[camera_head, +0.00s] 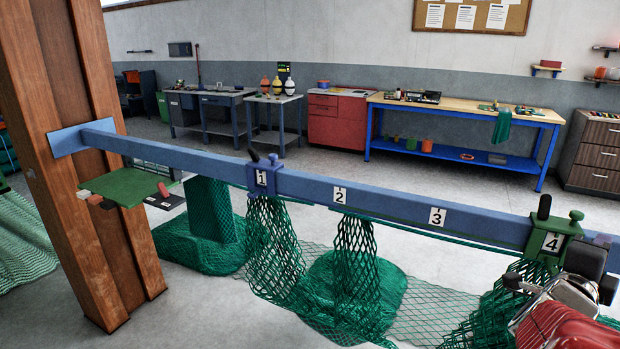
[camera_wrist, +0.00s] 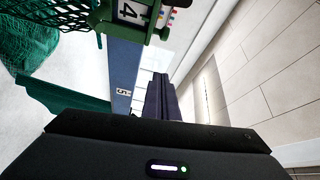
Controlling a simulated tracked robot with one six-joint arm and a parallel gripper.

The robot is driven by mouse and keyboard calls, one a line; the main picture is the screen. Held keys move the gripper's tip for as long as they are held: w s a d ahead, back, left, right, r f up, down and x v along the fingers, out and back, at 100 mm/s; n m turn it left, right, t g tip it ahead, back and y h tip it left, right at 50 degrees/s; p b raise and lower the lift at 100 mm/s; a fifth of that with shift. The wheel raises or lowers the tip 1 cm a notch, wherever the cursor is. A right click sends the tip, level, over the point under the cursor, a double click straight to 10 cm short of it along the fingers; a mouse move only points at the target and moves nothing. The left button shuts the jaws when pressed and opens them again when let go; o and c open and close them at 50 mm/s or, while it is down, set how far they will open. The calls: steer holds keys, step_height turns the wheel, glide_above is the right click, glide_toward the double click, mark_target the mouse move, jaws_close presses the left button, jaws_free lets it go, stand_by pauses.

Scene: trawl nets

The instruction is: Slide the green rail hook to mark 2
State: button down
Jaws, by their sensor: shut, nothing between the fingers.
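The green rail hook (camera_head: 545,240) sits on the blue rail at mark 4, at the right of the head view. It has a black upright handle (camera_head: 544,206), a green knob beside it, and green net hanging below. In the wrist view the green hook (camera_wrist: 108,22) is at the top, with the 4 showing in its frame. Mark 2 (camera_head: 340,195) is on the bare rail, left of mark 3 (camera_head: 437,217). My gripper (camera_wrist: 160,84) is shut and empty, beyond the hook near mark 5 (camera_wrist: 123,91). It appears apart from the hook.
A blue hook (camera_head: 263,176) with net sits at mark 1. The blue rail (camera_head: 390,205) is bare between the two hooks. Green netting (camera_head: 355,275) hangs and lies below it. A wooden post (camera_head: 85,150) carries the left end. Workbenches stand along the back wall.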

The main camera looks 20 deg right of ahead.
steer(key=shift+d, duration=0.1)
steer(key=f+x, duration=0.1)
steer(key=x, duration=0.9)
steer(key=shift+w+a+r, duration=0.1)
steer(key=shift+w+a, duration=0.55)
steer(key=shift+w, duration=0.2)
steer(key=shift+w+a+r, duration=0.1)
steer(key=shift+w+a, duration=0.55)
steer(key=shift+w, duration=0.15)
steer(key=shift+a, duration=0.1)
